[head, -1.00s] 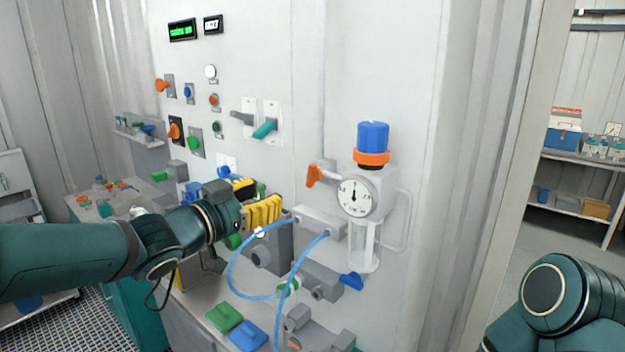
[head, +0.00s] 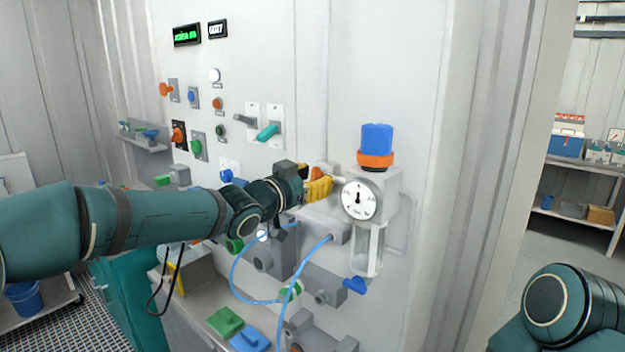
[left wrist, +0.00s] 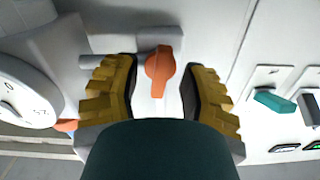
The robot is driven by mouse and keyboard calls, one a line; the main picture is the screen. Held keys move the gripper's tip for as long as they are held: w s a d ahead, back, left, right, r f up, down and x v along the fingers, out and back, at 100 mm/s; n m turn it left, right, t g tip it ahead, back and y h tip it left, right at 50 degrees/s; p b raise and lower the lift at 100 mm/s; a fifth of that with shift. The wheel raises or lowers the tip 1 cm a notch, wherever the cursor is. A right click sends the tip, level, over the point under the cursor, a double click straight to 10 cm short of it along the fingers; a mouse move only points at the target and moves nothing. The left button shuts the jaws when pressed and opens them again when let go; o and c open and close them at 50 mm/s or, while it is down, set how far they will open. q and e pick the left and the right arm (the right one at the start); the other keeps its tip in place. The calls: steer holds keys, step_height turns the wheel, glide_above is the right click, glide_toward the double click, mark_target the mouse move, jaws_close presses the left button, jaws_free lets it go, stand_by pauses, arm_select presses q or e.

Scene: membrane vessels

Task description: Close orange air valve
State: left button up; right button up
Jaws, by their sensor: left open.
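The orange air valve handle (left wrist: 159,72) shows in the left wrist view between the two yellow fingers of my left gripper (left wrist: 159,92), with a gap on either side. In the head view only a bit of the orange handle (head: 317,173) shows behind the fingers of my left gripper (head: 316,188). The left gripper is open around the handle and does not visibly touch it. The handle sits on a grey pipe beside the round pressure gauge (head: 361,199). My right gripper is out of view; only part of the right arm shows at lower right.
A blue-capped filter unit (head: 376,140) with an orange ring stands right of the valve. Blue hoses (head: 236,283) loop below the arm. A teal lever (head: 266,132) and several buttons are on the wall panel to the left.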

arm_select(q)
steer(key=shift+c, duration=0.4)
jaws_close()
steer(key=shift+m, duration=0.3)
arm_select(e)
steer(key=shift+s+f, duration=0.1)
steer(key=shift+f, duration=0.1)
arm_select(q)
steer(key=m+b, duration=0.2)
steer(key=m, duration=0.1)
steer(key=shift+m, duration=0.3)
steer(key=m+b, duration=0.2)
steer(key=m, duration=0.1)
steer(key=shift+s+d+m, duration=0.1)
steer(key=shift+m, duration=0.2)
steer(key=shift+m+b, duration=1.6)
steer(key=shift+m, duration=2.4)
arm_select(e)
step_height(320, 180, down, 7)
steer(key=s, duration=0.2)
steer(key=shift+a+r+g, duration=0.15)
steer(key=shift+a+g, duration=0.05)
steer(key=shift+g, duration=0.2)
